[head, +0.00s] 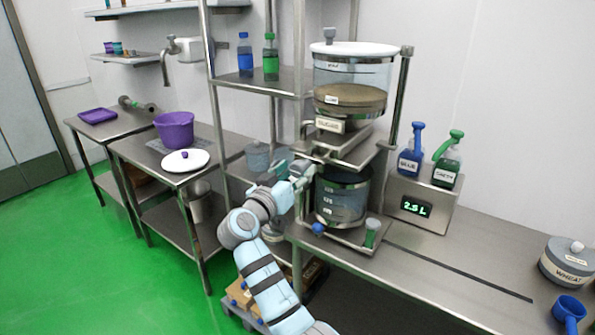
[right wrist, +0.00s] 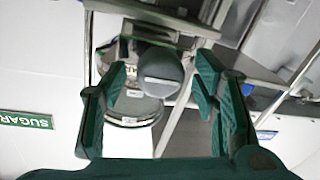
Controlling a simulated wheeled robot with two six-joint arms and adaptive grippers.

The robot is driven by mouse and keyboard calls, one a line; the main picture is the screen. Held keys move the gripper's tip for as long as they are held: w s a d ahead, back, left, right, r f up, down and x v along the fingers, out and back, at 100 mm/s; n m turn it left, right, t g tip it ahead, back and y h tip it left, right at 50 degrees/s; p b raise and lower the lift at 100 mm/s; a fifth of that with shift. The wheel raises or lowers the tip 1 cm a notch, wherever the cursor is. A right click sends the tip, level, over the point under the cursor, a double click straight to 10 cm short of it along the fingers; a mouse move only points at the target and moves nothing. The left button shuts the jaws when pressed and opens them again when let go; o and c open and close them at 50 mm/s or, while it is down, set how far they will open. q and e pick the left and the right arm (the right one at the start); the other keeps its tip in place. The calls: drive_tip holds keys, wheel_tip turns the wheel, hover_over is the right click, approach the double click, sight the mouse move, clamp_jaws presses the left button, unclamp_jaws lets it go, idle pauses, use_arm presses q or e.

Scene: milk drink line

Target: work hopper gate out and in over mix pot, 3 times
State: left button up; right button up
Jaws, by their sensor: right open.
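The hopper (head: 350,75) is a clear drum with a white lid and brown contents, held on a metal frame. Its gate (head: 345,150) is a metal slide under the hopper. The mix pot (head: 343,200), clear with a dark rim and level marks, stands right below. My right gripper (head: 303,171) is at the left side of the frame, level with the gap between gate and pot. In the right wrist view its green fingers are spread, with a round grey knob (right wrist: 160,68) showing between them, apparently untouched. Whether this is the gate's handle I cannot tell. My left gripper is not in view.
A scale box (head: 415,207) reading 2.5 L, with blue and green bottles, stands right of the pot. The counter (head: 470,255) is mostly clear up to a wheat container (head: 567,262). A shelf post (head: 300,80) rises close to my right gripper.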

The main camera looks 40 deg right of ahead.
drive_tip(key=v, duration=0.6)
drive_tip(key=shift+a, duration=0.3)
drive_tip(key=shift+s+d, duration=0.1)
